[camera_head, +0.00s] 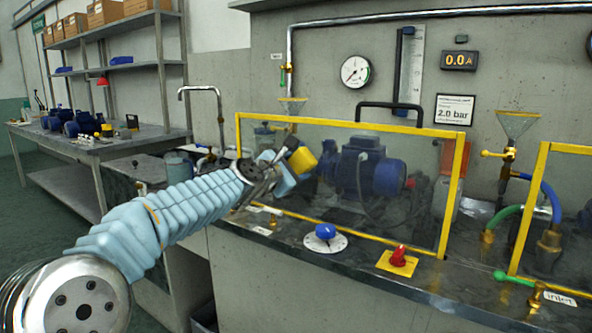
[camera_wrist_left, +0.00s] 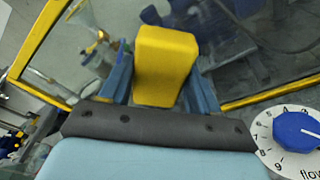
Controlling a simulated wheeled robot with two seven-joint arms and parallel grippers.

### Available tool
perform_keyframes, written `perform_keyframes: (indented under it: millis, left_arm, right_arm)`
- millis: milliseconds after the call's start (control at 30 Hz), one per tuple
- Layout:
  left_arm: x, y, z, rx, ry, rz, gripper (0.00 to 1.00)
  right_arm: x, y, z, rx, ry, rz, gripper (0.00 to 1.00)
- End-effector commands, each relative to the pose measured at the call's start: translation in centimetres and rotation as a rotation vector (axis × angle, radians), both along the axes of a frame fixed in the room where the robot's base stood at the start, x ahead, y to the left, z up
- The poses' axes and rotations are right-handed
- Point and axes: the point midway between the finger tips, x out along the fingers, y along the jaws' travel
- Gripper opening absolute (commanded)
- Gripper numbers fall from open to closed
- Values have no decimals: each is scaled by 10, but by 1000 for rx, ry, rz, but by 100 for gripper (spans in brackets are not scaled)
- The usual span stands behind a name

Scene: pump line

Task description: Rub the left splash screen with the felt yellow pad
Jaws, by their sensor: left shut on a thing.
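The left splash screen (camera_head: 405,172) is a clear panel in a yellow frame with a black handle on top, standing upright on the bench in front of a blue pump. My left gripper (camera_head: 288,168) is at the left part of this screen, on its near side. It is shut on the yellow pad (camera_head: 302,160). In the left wrist view the pad (camera_wrist_left: 164,62) sits between the two blue fingers, with the screen (camera_wrist_left: 250,65) behind it. I cannot tell whether the pad touches the panel. My right gripper is not in view.
A blue dial (camera_head: 326,232) and a red knob (camera_head: 398,256) on a yellow plate stand on the bench in front of the screen. A second yellow-framed screen (camera_head: 530,215) is at the right, with green-handled valve (camera_head: 515,279) before it. A tap (camera_head: 201,90) is at left.

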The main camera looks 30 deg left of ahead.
Motion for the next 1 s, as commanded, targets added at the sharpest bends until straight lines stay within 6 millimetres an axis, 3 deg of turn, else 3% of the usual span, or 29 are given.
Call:
perform_keyframes:
  millis: [33, 167, 1000]
  left_arm:
    - [1, -1, 11, 0, -2, -1, 38]
    - [1, -1, 21, 0, -2, -1, 38]
    - [-4, -57, 22, 1, 0, -4, 38]
  right_arm:
    - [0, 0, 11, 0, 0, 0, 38]
    - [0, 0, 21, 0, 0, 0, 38]
    - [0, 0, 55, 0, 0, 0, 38]
